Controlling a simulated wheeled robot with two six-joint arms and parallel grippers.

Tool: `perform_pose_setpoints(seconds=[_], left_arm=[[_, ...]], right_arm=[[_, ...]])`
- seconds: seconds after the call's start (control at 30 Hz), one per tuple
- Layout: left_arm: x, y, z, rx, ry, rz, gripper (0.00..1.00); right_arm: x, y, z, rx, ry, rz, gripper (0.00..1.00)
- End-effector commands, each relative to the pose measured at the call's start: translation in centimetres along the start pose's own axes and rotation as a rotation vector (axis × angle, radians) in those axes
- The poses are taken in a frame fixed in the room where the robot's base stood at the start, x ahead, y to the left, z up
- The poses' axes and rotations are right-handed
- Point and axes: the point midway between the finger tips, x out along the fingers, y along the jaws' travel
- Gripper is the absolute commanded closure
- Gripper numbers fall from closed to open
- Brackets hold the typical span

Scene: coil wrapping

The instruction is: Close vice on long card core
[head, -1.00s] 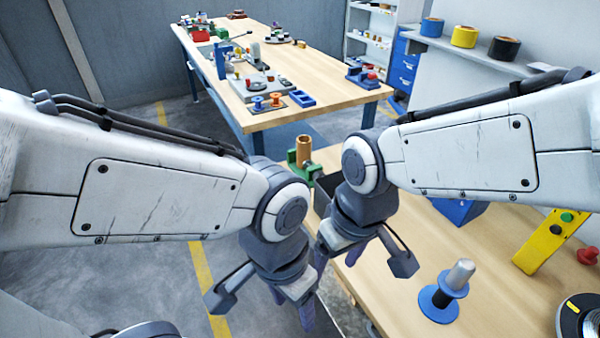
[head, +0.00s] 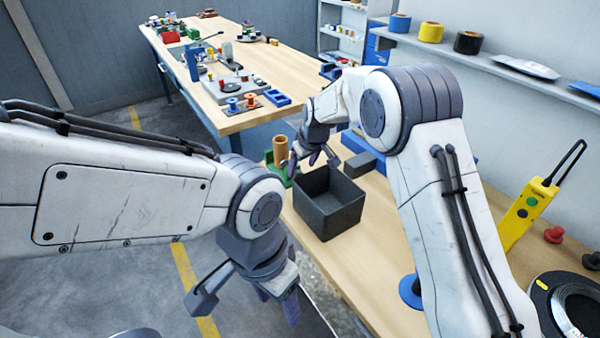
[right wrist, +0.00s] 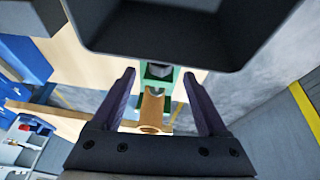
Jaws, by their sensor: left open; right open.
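The long card core (head: 280,150) is a brown tube standing upright at the green vice (head: 271,170) at the bench's far left corner. In the right wrist view the core (right wrist: 152,112) and vice (right wrist: 178,90) appear between the open fingers. A dark screw end (right wrist: 160,71) shows on the vice. My right gripper (head: 312,160) is open and empty, just right of the vice and partly covering it in the head view. Whether it touches is unclear, as is the gap between jaws and core. My left gripper (head: 278,296) is open and empty, low off the bench's left edge.
A black open bin (head: 330,212) stands close in front of the vice; its edge (right wrist: 165,58) fills the top of the right wrist view. A yellow control box (head: 522,212) and blue spool flange (head: 409,291) are on the bench. A second table (head: 215,95) stands behind.

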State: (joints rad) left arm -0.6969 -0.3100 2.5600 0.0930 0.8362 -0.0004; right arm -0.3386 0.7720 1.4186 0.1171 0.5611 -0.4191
Motion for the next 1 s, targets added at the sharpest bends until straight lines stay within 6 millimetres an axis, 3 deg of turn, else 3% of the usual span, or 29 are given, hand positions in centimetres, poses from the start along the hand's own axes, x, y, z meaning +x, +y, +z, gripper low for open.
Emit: perform_pose_setpoints(seconds=[0.1,0.3,0.67,0.73,0.87,0.9,1.0], left_arm=[[-0.6,0.0,0.0,0.0,0.0,0.0,0.38],[-0.9,0.1,-0.1,0.0,0.0,0.0,0.38],[-0.9,0.1,-0.1,0.0,0.0,0.0,0.38],[-0.9,0.1,-0.1,0.0,0.0,0.0,0.38],[-0.9,0.1,-0.1,0.0,0.0,0.0,0.38],[-0.9,0.1,-0.1,0.0,0.0,0.0,0.38],[-0.9,0.1,-0.1,0.0,0.0,0.0,0.38]], right_arm=[[2.2,-0.1,0.0,0.0,-0.003,-0.001,0.24],[4.6,-0.1,-0.1,-0.001,-0.001,-0.001,0.24],[5.2,-0.1,-0.1,0.0,0.001,0.0,0.24],[5.2,-0.1,-0.1,0.0,0.001,0.0,0.43],[5.2,-0.1,-0.1,0.0,0.001,0.0,0.92],[5.2,-0.1,-0.1,0.0,0.001,0.0,1.0],[5.2,0.0,0.0,0.003,0.0,-0.003,1.0]])
